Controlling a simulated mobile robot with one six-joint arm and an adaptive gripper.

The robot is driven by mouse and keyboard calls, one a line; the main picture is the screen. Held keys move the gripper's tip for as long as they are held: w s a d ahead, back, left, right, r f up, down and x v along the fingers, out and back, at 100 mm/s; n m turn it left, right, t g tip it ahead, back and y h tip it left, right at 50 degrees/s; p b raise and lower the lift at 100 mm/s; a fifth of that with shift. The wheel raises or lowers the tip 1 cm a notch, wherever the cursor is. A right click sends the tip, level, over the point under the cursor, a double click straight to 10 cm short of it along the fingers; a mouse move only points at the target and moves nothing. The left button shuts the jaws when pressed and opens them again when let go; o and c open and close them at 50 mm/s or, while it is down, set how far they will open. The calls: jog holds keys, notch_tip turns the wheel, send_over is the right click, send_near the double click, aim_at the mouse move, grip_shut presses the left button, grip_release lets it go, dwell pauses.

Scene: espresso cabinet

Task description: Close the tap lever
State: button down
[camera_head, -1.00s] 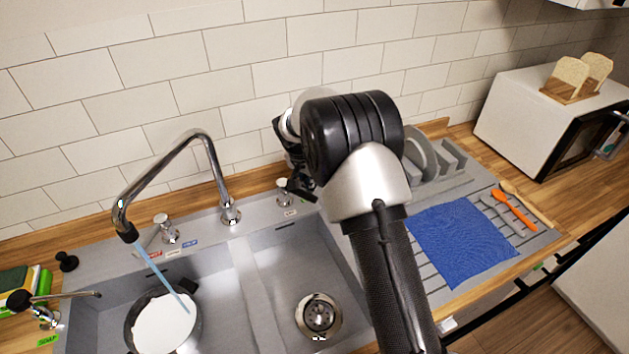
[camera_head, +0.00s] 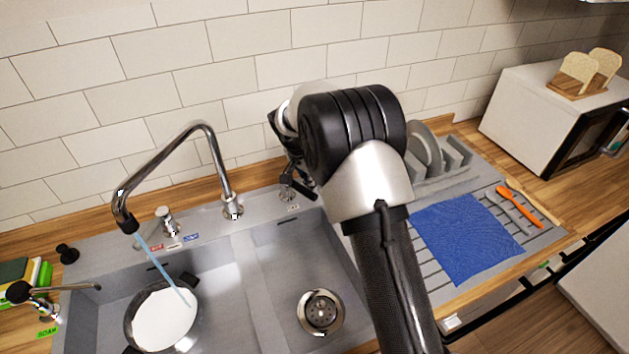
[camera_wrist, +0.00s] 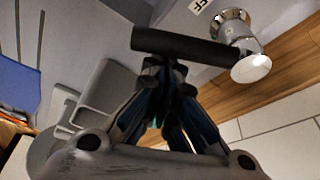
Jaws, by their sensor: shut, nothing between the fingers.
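The tap lever (camera_wrist: 185,46) shows in the wrist view as a dark bar reaching left from a chrome valve post (camera_wrist: 243,45). My gripper (camera_wrist: 166,66) is shut and empty, its fingertips right at the bar; I cannot tell whether they touch it. In the head view my gripper (camera_head: 298,190) is beside the right-hand valve behind the sink and largely covers it. The chrome spout (camera_head: 200,135) arches over the left basin. A blue stream of water (camera_head: 157,262) runs from it into a pot (camera_head: 165,316).
Another valve (camera_head: 166,220) stands left of the spout base. A soap dispenser (camera_head: 35,293) is at far left. A dish rack (camera_head: 440,160), blue cloth (camera_head: 465,240) and orange utensil (camera_head: 518,206) lie to the right. The tiled wall (camera_head: 250,70) is close behind. The right basin is empty.

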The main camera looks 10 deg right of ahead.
aim_at(307, 192)
jog(key=s+a+m, duration=0.1)
jog(key=s+a+m+g+b, duration=0.1)
jog(key=m, duration=0.1)
jog(key=shift+f, duration=0.1)
jog(key=shift+s+a+m+b, duration=0.1)
jog(key=shift+s+m+b, duration=0.05)
jog(key=shift+m+b, duration=0.2)
jog(key=shift+s+a, duration=0.2)
jog(key=shift+a, duration=0.15)
